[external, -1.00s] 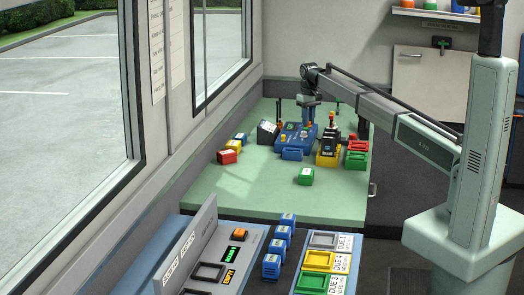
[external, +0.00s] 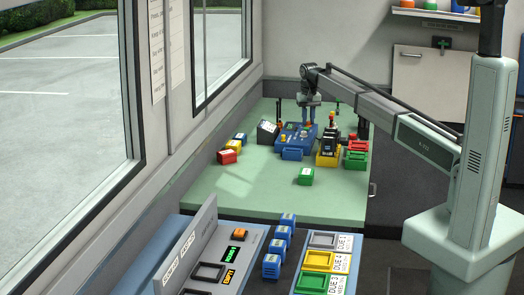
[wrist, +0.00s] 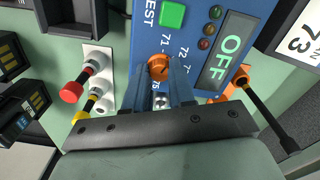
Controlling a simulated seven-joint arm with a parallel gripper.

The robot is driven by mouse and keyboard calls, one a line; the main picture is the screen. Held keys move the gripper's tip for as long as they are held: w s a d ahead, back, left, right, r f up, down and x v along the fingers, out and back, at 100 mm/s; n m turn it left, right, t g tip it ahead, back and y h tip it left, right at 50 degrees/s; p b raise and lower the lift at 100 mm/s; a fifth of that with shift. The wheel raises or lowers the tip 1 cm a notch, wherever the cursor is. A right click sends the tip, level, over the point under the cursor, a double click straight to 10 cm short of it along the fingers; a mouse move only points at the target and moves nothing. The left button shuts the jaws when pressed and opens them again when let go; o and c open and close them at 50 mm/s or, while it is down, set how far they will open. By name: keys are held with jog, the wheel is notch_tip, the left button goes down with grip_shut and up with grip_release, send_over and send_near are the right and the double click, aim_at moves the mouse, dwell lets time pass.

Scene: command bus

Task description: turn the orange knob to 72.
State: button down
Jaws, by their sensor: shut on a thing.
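In the external view my gripper (external: 308,122) reaches down onto the blue device (external: 292,141), and the knob is too small there to read.
An OFF display (wrist: 227,52), a green button (wrist: 172,14) and small lamps are close by. Red-tipped (wrist: 72,92) and yellow-tipped plugs stand left of the panel; a black rod (wrist: 265,115) stands at the right. A card reading 73 (wrist: 301,38) lies at the upper right.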

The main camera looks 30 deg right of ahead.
jog(key=shift+m, duration=1.9)
jog(key=c, duration=0.9)
grip_release()
jog(key=shift+c, duration=0.2)
notch_tip(320, 180, up, 14)
jog(key=shift+f, duration=0.1)
